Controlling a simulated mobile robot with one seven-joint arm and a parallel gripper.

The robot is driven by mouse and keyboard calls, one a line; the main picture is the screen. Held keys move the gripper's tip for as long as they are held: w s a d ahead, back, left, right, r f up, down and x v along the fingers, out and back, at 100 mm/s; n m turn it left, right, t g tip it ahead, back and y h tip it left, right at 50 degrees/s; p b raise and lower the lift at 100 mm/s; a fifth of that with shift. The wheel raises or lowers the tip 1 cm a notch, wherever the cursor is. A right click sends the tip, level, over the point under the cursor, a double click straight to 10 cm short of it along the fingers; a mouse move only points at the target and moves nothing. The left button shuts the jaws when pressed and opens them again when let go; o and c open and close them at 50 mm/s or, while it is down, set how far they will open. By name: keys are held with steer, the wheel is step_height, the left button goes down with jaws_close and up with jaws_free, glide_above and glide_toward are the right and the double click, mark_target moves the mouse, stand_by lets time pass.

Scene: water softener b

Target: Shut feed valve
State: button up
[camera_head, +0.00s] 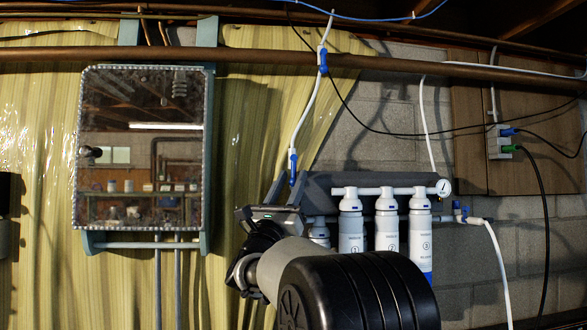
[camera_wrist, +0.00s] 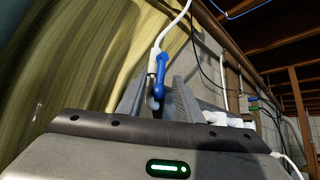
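A blue valve (camera_head: 293,165) sits on the white tube, just above my gripper (camera_head: 272,203) in the head view. In the wrist view, the blue valve's lever (camera_wrist: 163,72) hangs down in line with the gap between the fingers of my gripper (camera_wrist: 163,98). The fingers are apart, one on each side of the lever's lower end. I cannot tell whether either finger touches it. A second blue valve (camera_head: 323,60) is higher on the same tube, by the copper pipe. The task's words do not settle which one is the feed valve.
A mirrored cabinet (camera_head: 143,150) is on the left. A copper pipe (camera_head: 250,56) crosses above.

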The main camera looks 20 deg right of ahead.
steer(key=shift+x, duration=1.25)
jaws_close()
